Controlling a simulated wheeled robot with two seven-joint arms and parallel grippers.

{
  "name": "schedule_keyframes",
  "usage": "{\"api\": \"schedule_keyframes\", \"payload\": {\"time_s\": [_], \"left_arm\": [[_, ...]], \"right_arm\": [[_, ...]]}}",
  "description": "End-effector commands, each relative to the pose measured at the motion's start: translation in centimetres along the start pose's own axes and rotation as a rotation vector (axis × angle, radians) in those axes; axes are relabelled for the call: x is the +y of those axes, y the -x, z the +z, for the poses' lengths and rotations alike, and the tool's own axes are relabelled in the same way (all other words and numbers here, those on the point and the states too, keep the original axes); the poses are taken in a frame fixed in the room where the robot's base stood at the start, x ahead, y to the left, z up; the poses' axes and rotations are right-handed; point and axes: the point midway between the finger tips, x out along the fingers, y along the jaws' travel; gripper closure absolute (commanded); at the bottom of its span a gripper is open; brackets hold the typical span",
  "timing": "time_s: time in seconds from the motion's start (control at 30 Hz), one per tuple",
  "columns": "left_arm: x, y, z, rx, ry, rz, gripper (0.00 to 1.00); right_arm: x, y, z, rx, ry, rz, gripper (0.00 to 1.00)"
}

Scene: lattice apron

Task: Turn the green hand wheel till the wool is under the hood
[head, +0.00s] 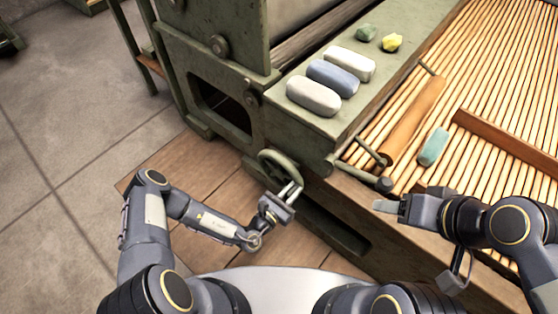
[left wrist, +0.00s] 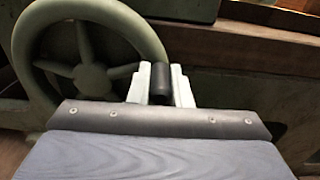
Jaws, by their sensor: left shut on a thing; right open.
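The green hand wheel (head: 270,158) sits on the side of the green machine; its rim and spokes fill the upper left of the left wrist view (left wrist: 90,20). My left gripper (head: 292,190) is shut on the wheel's dark handle (left wrist: 160,84), which shows between its pale fingers. A teal tuft (head: 433,146), perhaps the wool, lies on the slatted apron (head: 500,75). I cannot tell for sure which part is the hood; a tall green housing (head: 210,30) stands at the back. My right gripper (head: 385,205) is open and empty, near the apron's front edge.
Two whitish rolls and a blue one (head: 333,78) lie on the green ledge, with small green and yellow lumps (head: 392,43) behind. A wooden roller (head: 412,122) and a dark-knobbed lever (head: 384,184) are at the apron's near end. A brown bar (head: 505,141) crosses the slats.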

Motion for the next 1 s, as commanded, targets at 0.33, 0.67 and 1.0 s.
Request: {"api": "schedule_keyframes", "payload": {"time_s": [0.33,0.67,1.0], "left_arm": [[-0.2,0.0,-0.4,0.000,0.001,-0.004,0.98],[-0.5,0.0,-4.0,0.001,0.001,-0.003,0.98],[-0.4,0.0,-4.2,0.000,0.000,-0.002,0.98]], "right_arm": [[0.1,-0.2,0.1,0.000,0.000,0.000,0.42],[0.9,-1.9,1.0,0.000,0.000,0.000,0.42],[0.9,-2.0,1.0,0.000,0.000,0.000,0.42]]}}
